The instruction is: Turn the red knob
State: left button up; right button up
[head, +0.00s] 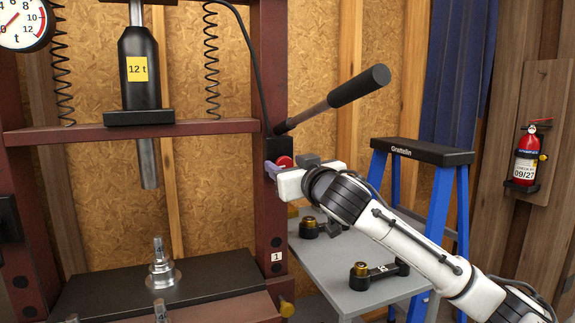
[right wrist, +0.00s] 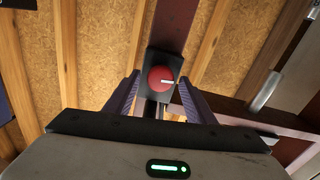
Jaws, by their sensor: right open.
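The red knob (head: 285,161) sits on a black block at the side of the dark red press frame. In the right wrist view the round knob (right wrist: 161,79) faces me, and its white mark points right. My right gripper (head: 275,168) is at the knob, its purple fingers partly hidden by its own body in the head view. In the wrist view the open fingers (right wrist: 159,77) stand left and right of the knob, with a gap on each side. I cannot tell whether the tips reach past the knob's face. My left gripper is not in view.
A long lever (head: 345,95) with a black grip slants above my right wrist. The press frame (head: 270,80) rises beside the knob. A grey table (head: 345,255) with several black and brass parts lies below my arm. A blue stepladder (head: 425,152) stands behind it.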

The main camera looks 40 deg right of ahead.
jog(key=shift+c, duration=0.5)
jog(key=c, duration=0.7)
jog(key=shift+c, duration=1.1)
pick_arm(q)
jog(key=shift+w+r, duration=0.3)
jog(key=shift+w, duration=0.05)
